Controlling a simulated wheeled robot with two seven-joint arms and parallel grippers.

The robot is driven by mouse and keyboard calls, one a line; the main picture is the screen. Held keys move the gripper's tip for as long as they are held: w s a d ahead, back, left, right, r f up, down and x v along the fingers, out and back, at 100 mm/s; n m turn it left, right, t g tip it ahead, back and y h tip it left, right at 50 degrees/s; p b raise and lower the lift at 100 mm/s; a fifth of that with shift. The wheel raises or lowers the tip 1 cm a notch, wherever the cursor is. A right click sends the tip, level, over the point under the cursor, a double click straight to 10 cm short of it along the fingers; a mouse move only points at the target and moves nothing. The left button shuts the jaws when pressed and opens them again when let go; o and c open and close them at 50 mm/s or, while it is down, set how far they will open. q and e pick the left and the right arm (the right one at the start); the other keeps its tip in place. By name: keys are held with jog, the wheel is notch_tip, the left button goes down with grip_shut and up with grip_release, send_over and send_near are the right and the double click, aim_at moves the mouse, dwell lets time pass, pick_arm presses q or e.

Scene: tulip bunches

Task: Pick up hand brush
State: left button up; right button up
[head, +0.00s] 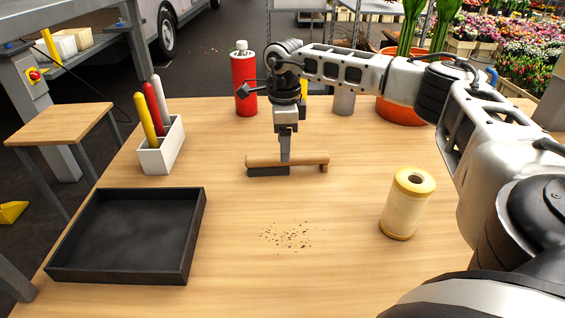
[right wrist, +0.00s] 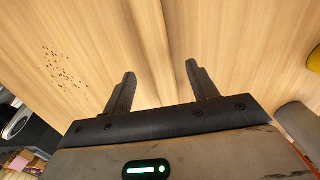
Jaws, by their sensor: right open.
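The hand brush (head: 309,159) lies on the table in the head view. It has a pale wooden handle running left to right and dark bristles under its left part. My right gripper (head: 285,157) points down at the middle of the brush, with its fingertips at the handle. In the right wrist view the two fingers of my right gripper (right wrist: 159,78) are apart. A pale wooden strip runs between them, which looks like the handle; I cannot tell whether either finger touches it. My left gripper is not in view.
Dark crumbs (head: 288,236) lie in front of the brush. A black tray (head: 190,235) is at front left, a white holder (head: 160,155) behind it. A twine spool (head: 405,208) stands at right. A red bottle (head: 244,80) and orange pot (head: 400,112) stand at the back.

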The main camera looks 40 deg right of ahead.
notch_tip(320, 180, down, 5)
jog(key=shift+a+r, duration=0.1)
jog(key=shift+r, duration=0.05)
jog(key=shift+w, duration=0.1)
jog(key=c, duration=1.1)
jog(key=shift+r, duration=0.1)
